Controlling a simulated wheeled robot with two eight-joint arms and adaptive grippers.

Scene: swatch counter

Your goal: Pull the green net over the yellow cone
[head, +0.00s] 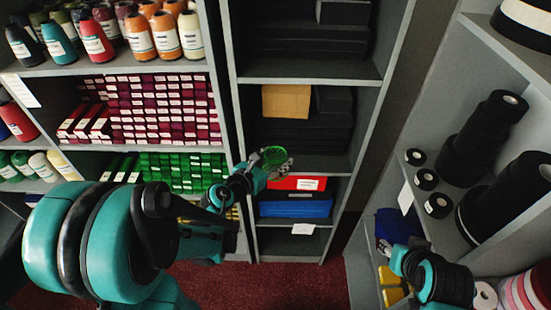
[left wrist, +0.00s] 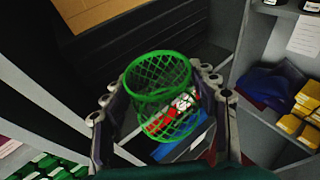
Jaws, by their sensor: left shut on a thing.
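The green net (head: 275,155) is an open mesh tube, held up in front of the middle shelves. In the left wrist view the net (left wrist: 160,85) sits between my fingers, with its round open end showing. My left gripper (head: 268,168) is shut on it; the fingers also show in the left wrist view (left wrist: 163,95). A pale yellow cone (head: 62,163) stands at the right end of a row of cones on the left shelf, well apart from the net. My right gripper (head: 388,248) is at the lower right by a shelf; its fingers are too small to read.
Left shelves hold several cones (head: 138,35) and red and green boxes (head: 180,165). The middle shelves hold dark stacks and a blue stack (head: 295,205). Right shelves hold black rolls (head: 485,130) and yellow packs (head: 391,284). Red carpet (head: 280,285) is clear below.

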